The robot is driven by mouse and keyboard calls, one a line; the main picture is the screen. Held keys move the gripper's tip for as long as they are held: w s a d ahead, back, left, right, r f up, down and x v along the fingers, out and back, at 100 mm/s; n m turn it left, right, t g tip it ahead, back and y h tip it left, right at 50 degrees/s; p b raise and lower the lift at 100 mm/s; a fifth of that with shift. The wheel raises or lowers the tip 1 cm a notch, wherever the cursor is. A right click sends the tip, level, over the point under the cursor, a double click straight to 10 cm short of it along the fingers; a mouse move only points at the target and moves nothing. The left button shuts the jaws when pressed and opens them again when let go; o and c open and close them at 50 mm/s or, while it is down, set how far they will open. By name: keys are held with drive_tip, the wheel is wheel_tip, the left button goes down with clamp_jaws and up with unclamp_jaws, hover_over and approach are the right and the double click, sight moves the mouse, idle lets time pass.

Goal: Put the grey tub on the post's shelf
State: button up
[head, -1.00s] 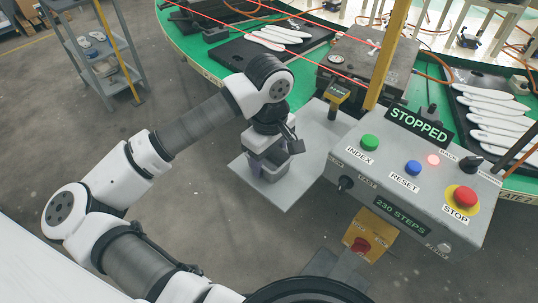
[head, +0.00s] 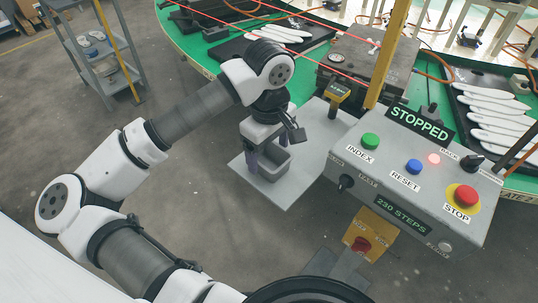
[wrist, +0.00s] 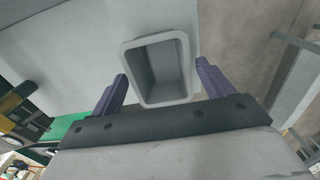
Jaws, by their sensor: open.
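The grey tub (head: 274,168) is an open-topped rectangular box standing upright on the post's shelf (head: 291,193), a light grey plate left of the control box. The tub is empty in the wrist view (wrist: 157,72), with the pale shelf (wrist: 85,55) beneath it. My gripper (head: 268,151) is open just above the tub. In the wrist view its two purple fingers (wrist: 161,72) stand on either side of the tub, with gaps showing between them and its walls. My gripper and fingers hide part of the tub in the head view.
The control box (head: 415,180) with its STOPPED sign stands right of the shelf. A yellow post (head: 388,55) and a yellow-black device (head: 337,95) are close behind. The green carousel (head: 210,60) with insoles lies at the back. Bare shelf shows in front of the tub.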

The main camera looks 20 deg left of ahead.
sight(269, 167)
wheel_tip(269, 167, up, 10)
drive_tip(key=b, duration=0.1)
